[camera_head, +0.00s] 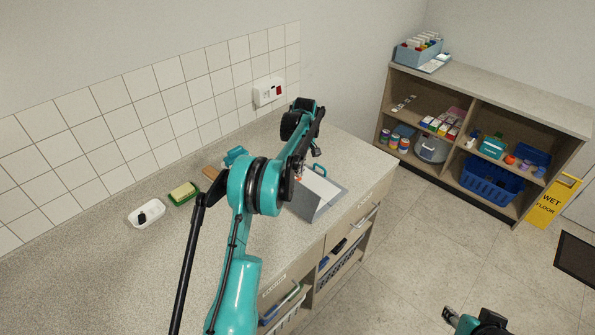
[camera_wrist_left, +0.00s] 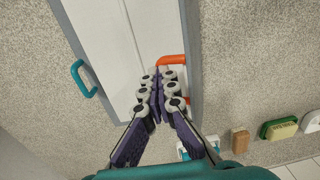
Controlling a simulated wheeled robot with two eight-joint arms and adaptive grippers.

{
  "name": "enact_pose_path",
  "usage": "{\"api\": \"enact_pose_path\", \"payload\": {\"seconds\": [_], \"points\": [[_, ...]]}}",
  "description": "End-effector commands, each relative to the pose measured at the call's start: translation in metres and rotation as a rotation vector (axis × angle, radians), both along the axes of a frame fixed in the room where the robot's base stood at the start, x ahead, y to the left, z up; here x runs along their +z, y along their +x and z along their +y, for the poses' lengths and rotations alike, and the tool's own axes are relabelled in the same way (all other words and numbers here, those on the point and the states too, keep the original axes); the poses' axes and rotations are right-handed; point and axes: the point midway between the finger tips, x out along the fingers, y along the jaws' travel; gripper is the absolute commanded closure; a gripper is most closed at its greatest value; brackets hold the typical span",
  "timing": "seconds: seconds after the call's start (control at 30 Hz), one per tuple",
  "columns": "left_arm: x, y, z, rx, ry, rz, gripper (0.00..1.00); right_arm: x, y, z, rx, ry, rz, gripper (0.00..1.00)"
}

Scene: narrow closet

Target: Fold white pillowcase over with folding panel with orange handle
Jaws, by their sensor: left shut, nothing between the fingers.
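The grey folding board (camera_head: 327,208) lies on the counter near its front edge, partly behind my left arm. The white pillowcase (camera_head: 319,187) is on it; it also shows in the left wrist view (camera_wrist_left: 108,32). The orange handle (camera_wrist_left: 172,62) stands at the panel's edge, just beyond and to the right of my fingertips. A teal handle (camera_wrist_left: 84,78) is on the board's other side. My left gripper (camera_wrist_left: 158,76) is shut and empty, over the board close to the orange handle; contact is unclear. My right gripper (camera_head: 450,314) is low at the bottom edge, only partly seen.
A green soap or sponge dish (camera_head: 184,192), a white dish (camera_head: 147,213) and a brown block (camera_head: 210,172) lie on the counter along the tiled wall. Shelves with bins (camera_head: 490,182) stand at the right, beside a yellow wet-floor sign (camera_head: 552,201). The floor between is clear.

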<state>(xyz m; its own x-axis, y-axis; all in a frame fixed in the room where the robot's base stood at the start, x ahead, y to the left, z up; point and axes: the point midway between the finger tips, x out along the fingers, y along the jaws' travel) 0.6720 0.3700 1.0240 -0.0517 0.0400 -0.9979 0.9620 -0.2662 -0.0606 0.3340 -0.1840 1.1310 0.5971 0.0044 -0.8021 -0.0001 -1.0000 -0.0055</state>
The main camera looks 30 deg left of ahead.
Motion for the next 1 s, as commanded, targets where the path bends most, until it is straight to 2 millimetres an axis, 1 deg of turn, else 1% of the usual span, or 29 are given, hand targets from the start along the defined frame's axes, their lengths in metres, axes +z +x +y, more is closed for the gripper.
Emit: {"api": "enact_pose_path", "payload": {"seconds": [0.03, 0.27, 0.37, 0.4, 0.9, 1.0], "points": [[-0.025, 0.003, -0.013, -0.007, -0.021, 0.002, 1.0, -0.006, 0.0, 0.0, 0.0, 0.0, 0.0, 0.6], [-0.025, 0.003, -0.013, -0.007, -0.021, 0.002, 1.0, -0.006, 0.0, 0.0, 0.0, 0.0, 0.0, 0.6], [-0.025, 0.003, -0.013, -0.008, -0.021, 0.001, 0.75, -0.006, 0.0, 0.0, 0.0, 0.0, 0.0, 0.6], [-0.025, 0.003, -0.013, -0.008, -0.021, 0.001, 0.7, -0.006, 0.0, 0.0, 0.0, 0.0, 0.0, 0.6], [-0.019, 0.002, -0.009, -0.006, -0.016, -0.003, 0.7, -0.002, 0.0, 0.0, 0.0, 0.0, 0.0, 0.6], [-0.014, 0.002, -0.009, -0.006, -0.016, -0.003, 0.7, -0.002, 0.0, 0.0, 0.0, 0.0, 0.0, 0.6]]}}
